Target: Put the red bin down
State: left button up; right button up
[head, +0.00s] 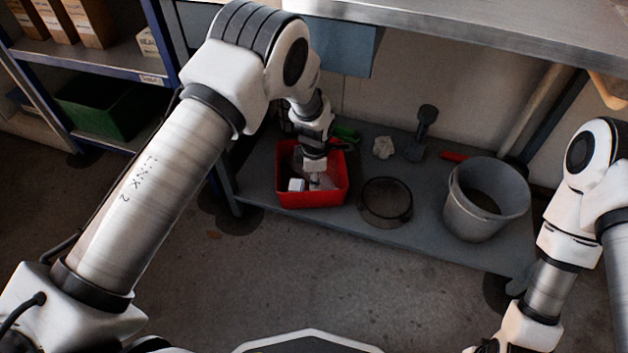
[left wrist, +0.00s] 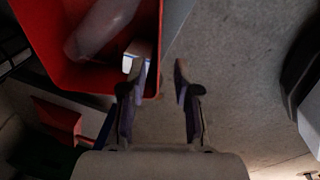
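The red bin (head: 312,199) is upright at the front left of the low grey shelf (head: 410,228); I cannot tell whether its base touches the shelf. It holds a small white-and-blue box and something clear. My left gripper (head: 314,172) is over the bin, its fingers mostly hidden in the head view. In the left wrist view the fingers (left wrist: 160,75) stand apart, with the edge of the red bin (left wrist: 100,75) showing in the gap; I see no grip on it. At the bottom right of the head view, a dark end part of my right arm shows, its fingers unseen.
On the low shelf stand a dark round ring or dish (head: 386,202), a grey bucket (head: 483,202), a crumpled pale thing (head: 383,147) and a dark grey tool (head: 421,135). A metal worktop (head: 480,28) overhangs it. A blue rack (head: 100,85) is at left.

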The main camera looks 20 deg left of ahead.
pick_arm(q)
jog(key=s+a+f+m, duration=0.35)
jog(key=s+m, duration=0.25)
jog(key=s, duration=0.4)
jog(key=s+a+f+m, duration=0.3)
jog(key=s+f+m, duration=0.2)
jog(key=s, duration=0.4)
jog(key=s+a+r+m+g, duration=0.1)
jog(key=s+a+r+m, duration=0.1)
jog(key=s+m, duration=0.8)
jog(key=s, duration=0.6)
jog(key=shift+m, duration=0.4)
jog(key=shift+s, duration=0.1)
notch_tip(320, 180, up, 41)
jog(key=p, duration=4)
jog(key=shift+f+p, duration=0.2)
jog(key=shift+p, duration=0.15)
